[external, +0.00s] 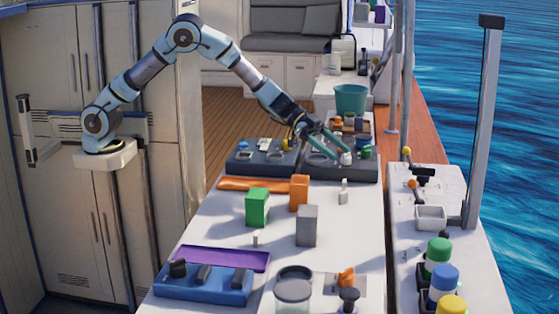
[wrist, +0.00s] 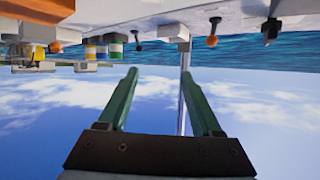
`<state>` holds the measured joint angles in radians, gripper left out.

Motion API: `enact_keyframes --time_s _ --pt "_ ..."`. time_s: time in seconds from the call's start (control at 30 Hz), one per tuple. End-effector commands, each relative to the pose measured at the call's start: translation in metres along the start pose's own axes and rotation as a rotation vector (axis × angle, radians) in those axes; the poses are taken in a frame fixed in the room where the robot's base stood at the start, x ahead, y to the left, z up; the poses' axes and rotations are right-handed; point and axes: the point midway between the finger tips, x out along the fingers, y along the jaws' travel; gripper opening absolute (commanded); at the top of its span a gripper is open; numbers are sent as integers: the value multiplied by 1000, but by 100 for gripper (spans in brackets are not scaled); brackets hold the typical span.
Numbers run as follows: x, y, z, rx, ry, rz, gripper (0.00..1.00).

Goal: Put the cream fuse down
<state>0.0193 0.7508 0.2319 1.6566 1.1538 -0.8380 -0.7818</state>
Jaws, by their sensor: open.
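My gripper (external: 338,145) is over the right part of the dark tray at the far end of the white table. Its two green fingers are spread, and in the wrist view (wrist: 160,80) nothing is between them. A small whitish piece (external: 346,158) stands at the tray right by the fingertips; it may be the cream fuse, but it is too small to be sure. Another pale piece (external: 264,144) is at the tray's left part. Whether the fingers touch anything is unclear.
The dark tray (external: 240,166) has round recesses and small coloured pieces. Nearer on the table are an orange bar (external: 252,184), a green block (external: 257,207), an orange block (external: 299,193), a grey block (external: 307,226) and a small white bottle (external: 343,191). A teal bucket (external: 350,99) stands behind.

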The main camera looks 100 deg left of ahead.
Motion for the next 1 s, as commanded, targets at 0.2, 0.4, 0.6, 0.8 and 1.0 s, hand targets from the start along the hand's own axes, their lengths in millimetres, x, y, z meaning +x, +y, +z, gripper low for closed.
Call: enact_keyframes --time_s 0.2,0.4,0.6,0.8,1.0 --pt "-91 26 23 -149 -235 -354 66" --pt "-207 129 108 -318 -652 -422 66" --pt "-288 220 162 -418 -929 -336 66" --pt "-315 252 177 -453 -1018 -290 66" --pt "-316 252 178 -454 -1020 -289 66"
